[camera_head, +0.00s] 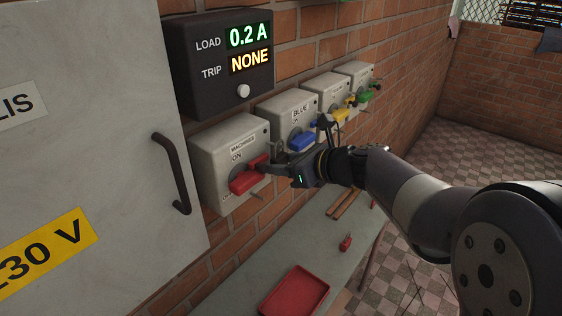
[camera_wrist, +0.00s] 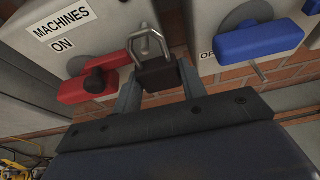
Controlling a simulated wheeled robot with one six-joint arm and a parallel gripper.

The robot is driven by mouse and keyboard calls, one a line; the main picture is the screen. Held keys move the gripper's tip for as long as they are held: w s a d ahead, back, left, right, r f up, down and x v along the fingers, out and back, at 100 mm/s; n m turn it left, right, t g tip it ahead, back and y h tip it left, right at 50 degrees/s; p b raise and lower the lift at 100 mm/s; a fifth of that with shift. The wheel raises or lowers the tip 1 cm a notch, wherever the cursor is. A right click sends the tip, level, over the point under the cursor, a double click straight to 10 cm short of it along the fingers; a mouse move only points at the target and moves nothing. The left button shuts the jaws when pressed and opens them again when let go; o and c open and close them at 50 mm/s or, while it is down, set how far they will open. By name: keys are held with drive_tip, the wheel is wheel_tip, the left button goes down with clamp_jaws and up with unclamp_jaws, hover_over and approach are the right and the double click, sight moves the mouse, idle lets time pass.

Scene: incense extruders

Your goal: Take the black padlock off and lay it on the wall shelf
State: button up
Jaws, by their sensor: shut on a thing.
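My gripper (camera_head: 283,166) is in front of the red-handled MACHINES switch box (camera_head: 220,150). In the wrist view, my gripper (camera_wrist: 161,88) is shut on the dark body of the black padlock (camera_wrist: 158,77). The padlock's metal shackle (camera_wrist: 150,45) points up between the red handle (camera_wrist: 95,75) and the blue one. I cannot tell whether the shackle is still through anything. In the head view the padlock is mostly hidden by my gripper. A grey-green ledge (camera_head: 255,270), perhaps the wall shelf, runs along the wall below the switches.
A red tray (camera_head: 296,292) and a small red object (camera_head: 346,242) lie on the ledge, with brown strips (camera_head: 344,205) farther back. The blue-handled box (camera_head: 287,110) is close beside my gripper. A cabinet handle (camera_head: 172,172) sticks out at left. The ledge between them has bare room.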

drive_tip(key=shift+s+d+r, duration=0.1)
drive_tip(key=shift+s+d, duration=0.65)
drive_tip(key=shift+d, duration=0.15)
drive_tip(key=shift+s+d+r, duration=0.1)
drive_tip(key=shift+s+d, duration=0.6)
drive_tip(key=shift+d, duration=0.2)
